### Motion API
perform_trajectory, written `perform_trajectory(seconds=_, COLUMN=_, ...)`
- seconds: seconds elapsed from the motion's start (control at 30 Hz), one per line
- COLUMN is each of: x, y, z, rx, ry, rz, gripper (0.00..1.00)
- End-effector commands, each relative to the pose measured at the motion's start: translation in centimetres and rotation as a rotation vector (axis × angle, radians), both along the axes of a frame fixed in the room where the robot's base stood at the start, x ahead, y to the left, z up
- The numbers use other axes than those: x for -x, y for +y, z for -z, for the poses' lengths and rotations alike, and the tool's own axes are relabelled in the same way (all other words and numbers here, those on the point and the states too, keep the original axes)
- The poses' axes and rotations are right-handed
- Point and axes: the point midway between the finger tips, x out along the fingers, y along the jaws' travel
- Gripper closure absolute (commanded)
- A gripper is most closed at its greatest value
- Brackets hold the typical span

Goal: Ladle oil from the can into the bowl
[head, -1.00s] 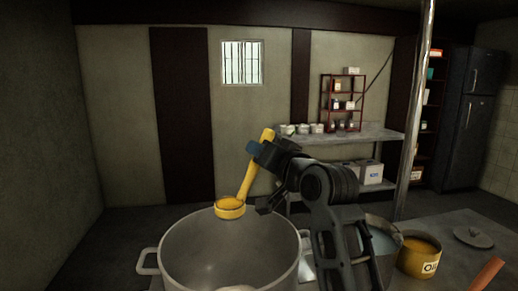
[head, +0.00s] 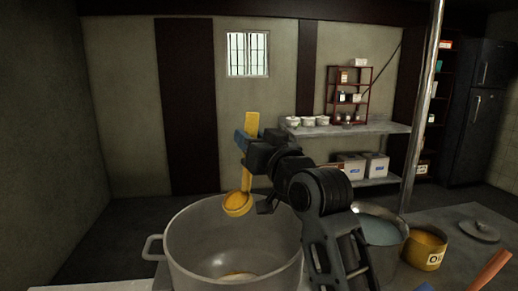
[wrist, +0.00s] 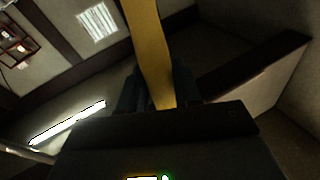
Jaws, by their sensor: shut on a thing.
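My gripper (head: 247,147) is shut on the handle of a yellow ladle (head: 250,126). The handle also shows in the wrist view (wrist: 152,50), between the dark fingers. The ladle hangs steeply, and its cup (head: 238,204) is over the far rim area of the large grey bowl (head: 189,258), tilted with its opening partly toward the camera. A yellowish patch (head: 238,276) shows on the bowl's bottom. The yellow oil can (head: 432,260), with a lettered label and amber content, stands on the right. How much oil is in the cup cannot be told.
A grey bucket (head: 400,257) with bluish content stands between my arm and the can. A lid (head: 480,231) lies on the table (head: 460,215) at the right. A metal pole (head: 423,110) rises behind. Air left of the bowl is free.

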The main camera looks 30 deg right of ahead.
Motion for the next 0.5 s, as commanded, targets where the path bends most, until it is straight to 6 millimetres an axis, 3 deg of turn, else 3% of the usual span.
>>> perform_trajectory(seconds=0.5, x=1.5, y=4.8, z=-0.6, rx=0.377, ry=-0.121, rz=-0.001, gripper=1.0)
